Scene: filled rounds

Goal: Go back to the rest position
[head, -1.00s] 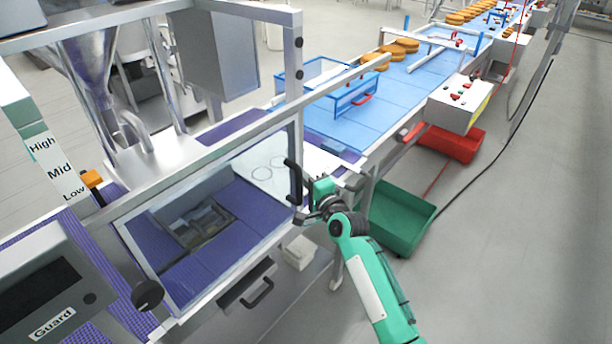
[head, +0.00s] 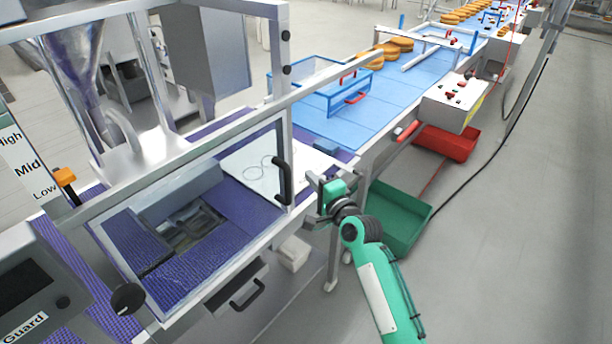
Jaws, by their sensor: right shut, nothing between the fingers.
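My right gripper (head: 314,196) is shut and empty at the end of my green arm. It is at the right of the guard door's black handle (head: 283,181), with a small gap between them in the picture. The clear guard door (head: 190,215) stands in its metal frame over the purple belt. My left gripper is not in view.
A green bin (head: 395,215) and a red bin (head: 447,142) sit on the floor beside the conveyor. A blue open frame (head: 340,97) stands on the blue belt (head: 390,100). A control box (head: 450,103) juts out at the right.

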